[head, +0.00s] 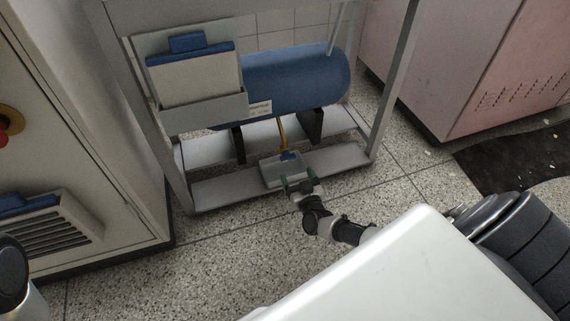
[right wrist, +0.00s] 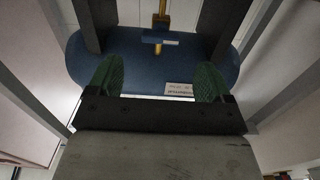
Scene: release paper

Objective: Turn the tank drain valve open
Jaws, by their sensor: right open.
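The blue tank (head: 305,78) lies sideways inside a grey metal frame in the head view. A thin yellow drain pipe (head: 283,133) runs down from its underside. My right gripper (head: 298,184) is low at the frame's front, below the drain pipe. In the right wrist view its green-padded fingers (right wrist: 160,66) are apart, with nothing between them. The valve is beyond the fingertips, untouched. My left gripper is out of view.
A paper holder (head: 205,110) hangs at the frame's front left. A cabinet (head: 85,130) stands left, a pinkish cabinet (head: 465,70) right. Speckled floor (head: 215,265) is open in front.

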